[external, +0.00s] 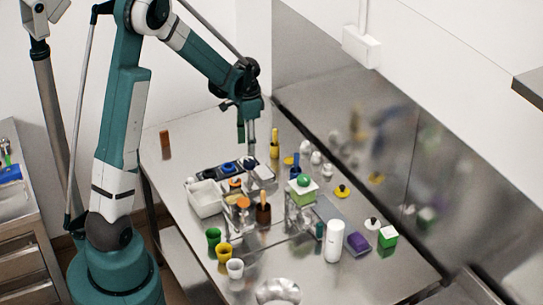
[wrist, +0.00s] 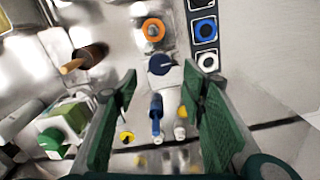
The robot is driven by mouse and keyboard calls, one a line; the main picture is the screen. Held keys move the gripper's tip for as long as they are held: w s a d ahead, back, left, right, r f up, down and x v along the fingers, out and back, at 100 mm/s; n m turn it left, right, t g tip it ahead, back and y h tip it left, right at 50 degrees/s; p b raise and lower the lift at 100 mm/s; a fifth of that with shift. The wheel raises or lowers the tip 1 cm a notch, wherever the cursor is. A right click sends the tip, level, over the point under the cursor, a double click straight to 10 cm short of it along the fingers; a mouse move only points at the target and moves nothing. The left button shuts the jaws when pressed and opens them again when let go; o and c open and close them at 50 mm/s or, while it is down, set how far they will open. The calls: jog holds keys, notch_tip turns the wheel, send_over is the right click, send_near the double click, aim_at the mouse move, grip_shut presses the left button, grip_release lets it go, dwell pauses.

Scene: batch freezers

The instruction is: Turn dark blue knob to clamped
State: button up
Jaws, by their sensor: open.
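The dark blue knob (wrist: 160,65) is a round cap with a pale mark on it, in the upper middle of the wrist view. In the external view the dark blue knob (external: 249,163) is small, at the back of the metal fixtures on the table. My gripper (wrist: 159,78) is open, with its green fingers to the left and right of the knob in the picture. In the external view my gripper (external: 246,138) points down above the knob, apart from it. I cannot read whether the knob is at clamped.
An orange ring knob (wrist: 153,30) is close by. A black panel (wrist: 203,10) with a blue ring (wrist: 204,29) and a white ring (wrist: 208,60) lies to the right. A blue-handled tool (wrist: 156,115) and a brown cup (wrist: 90,54) are near.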

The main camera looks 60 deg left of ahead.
aim_at(250, 162)
jog(key=shift+f, duration=3.9)
jog(key=c, duration=0.9)
